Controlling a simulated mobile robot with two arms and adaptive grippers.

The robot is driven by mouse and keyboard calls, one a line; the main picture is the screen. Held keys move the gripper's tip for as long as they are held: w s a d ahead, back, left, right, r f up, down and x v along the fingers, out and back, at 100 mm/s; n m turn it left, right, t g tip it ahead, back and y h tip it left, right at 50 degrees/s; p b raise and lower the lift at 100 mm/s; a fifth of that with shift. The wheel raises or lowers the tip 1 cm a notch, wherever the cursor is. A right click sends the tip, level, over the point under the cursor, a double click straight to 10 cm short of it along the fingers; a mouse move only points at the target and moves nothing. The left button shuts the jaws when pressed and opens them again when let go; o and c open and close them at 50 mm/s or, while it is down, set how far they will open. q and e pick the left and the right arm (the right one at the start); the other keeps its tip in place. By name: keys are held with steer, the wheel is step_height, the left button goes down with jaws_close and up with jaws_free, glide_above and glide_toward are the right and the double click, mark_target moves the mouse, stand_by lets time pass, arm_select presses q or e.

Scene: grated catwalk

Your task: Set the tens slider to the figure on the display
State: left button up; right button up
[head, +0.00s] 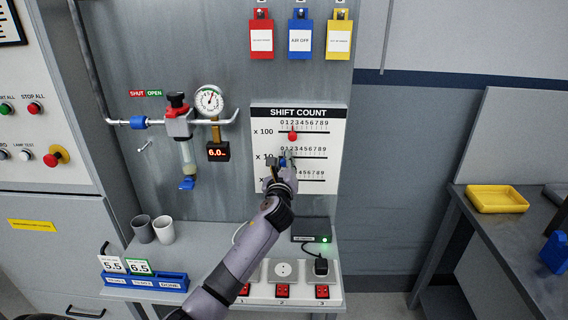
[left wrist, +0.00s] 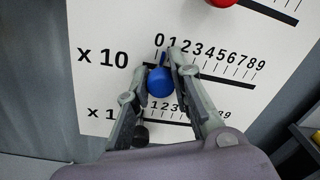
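The SHIFT COUNT board (head: 298,113) hangs on the grey wall with three scales. The tens slider is a blue knob (left wrist: 160,82) on the x 10 row, with its pointer by the 0 and 1 end of the scale. My left gripper (head: 281,162) is at that row in the head view. In the left wrist view its fingers (left wrist: 160,62) stand close on both sides of the blue knob and look shut on it. A small display (head: 217,151) left of the board shows orange figures that look like 6.0. My right gripper is not in view.
A red knob (head: 292,136) sits on the x 100 row above; a black knob (left wrist: 141,133) is on the lowest row. A gauge (head: 209,99) and pipework are left of the board. Below is a shelf with cups (head: 163,230) and switched sockets (head: 283,270).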

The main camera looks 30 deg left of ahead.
mark_target(301, 157)
arm_select(q)
jaws_close()
stand_by(0.3)
steer(key=w+d, duration=0.1)
steer(key=d, duration=0.2)
steer(key=w+d+b, duration=0.1)
steer(key=shift+w+d, duration=0.2)
steer(key=shift+w, duration=0.15)
steer(key=o, duration=0.6)
jaws_free()
steer(key=shift+s+a, duration=0.1)
steer(key=v, duration=1.2)
